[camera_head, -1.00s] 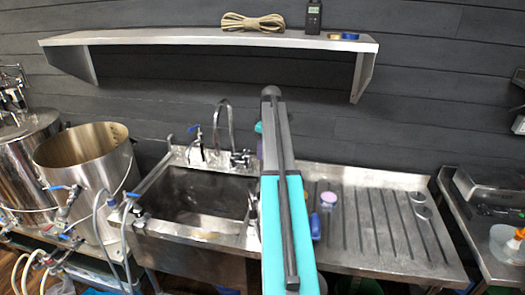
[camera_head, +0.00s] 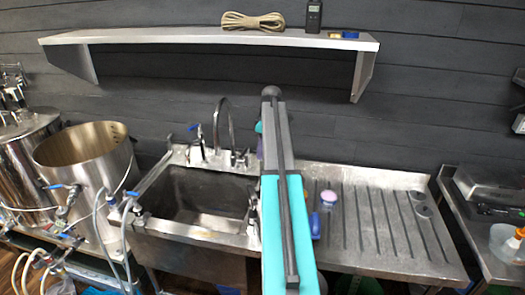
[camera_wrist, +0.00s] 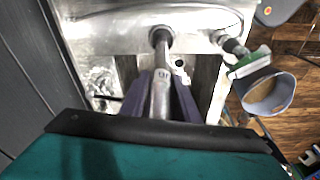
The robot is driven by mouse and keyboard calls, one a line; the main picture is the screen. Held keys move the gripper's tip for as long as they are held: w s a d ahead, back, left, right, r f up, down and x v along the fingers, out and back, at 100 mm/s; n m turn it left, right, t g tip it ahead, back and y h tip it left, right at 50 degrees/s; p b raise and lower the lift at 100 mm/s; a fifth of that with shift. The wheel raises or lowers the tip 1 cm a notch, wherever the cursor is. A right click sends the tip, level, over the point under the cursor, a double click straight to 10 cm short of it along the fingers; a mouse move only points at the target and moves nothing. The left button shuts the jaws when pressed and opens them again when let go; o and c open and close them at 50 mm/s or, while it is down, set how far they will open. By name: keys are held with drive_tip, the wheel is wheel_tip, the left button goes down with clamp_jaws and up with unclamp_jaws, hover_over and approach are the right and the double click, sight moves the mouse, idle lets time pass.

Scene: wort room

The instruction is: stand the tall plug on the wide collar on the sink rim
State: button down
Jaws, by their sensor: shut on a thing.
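My gripper (camera_wrist: 161,100) shows in the wrist view, with two dark purple fingers closed on a slim pale grey upright piece (camera_wrist: 161,88), which I take to be the tall plug. It has a faint dark mark on its side, and its far end lies near a dark round spot in the picture. The steel sink (camera_head: 195,238) is left of my arm in the head view, and its rim lies beyond the fingers in the wrist view. My arm hides the gripper's tips in the head view. I cannot make out the wide collar for certain.
A tap (camera_head: 230,125) stands at the back of the sink. A pink-topped piece (camera_head: 328,197), a blue piece (camera_head: 315,224) and two grey discs (camera_head: 417,196) are on the ribbed drainboard (camera_head: 375,240). An open steel kettle (camera_head: 85,165) stands left. A shelf (camera_head: 200,39) spans the wall.

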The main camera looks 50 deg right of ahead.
drive_tip(key=shift+f, duration=0.5)
idle(1.1)
idle(0.3)
drive_tip(key=c, duration=1.3)
unclamp_jaws()
drive_tip(key=shift+r+b, duration=0.1)
drive_tip(key=shift+b, duration=0.2)
drive_tip(key=shift+s+d+r+b, duration=0.1)
drive_tip(key=shift+s+r+b, duration=0.45)
drive_tip(key=shift+r, duration=1.7)
drive_tip(key=shift+s+d+r+b, duration=0.15)
drive_tip(key=shift+r+b, duration=0.95)
drive_tip(key=shift+r, duration=1.1)
drive_tip(key=shift+s+d+r+b, duration=0.2)
drive_tip(key=shift+r+b, duration=0.6)
drive_tip(key=shift+r, duration=1.45)
drive_tip(key=shift+s, duration=0.15)
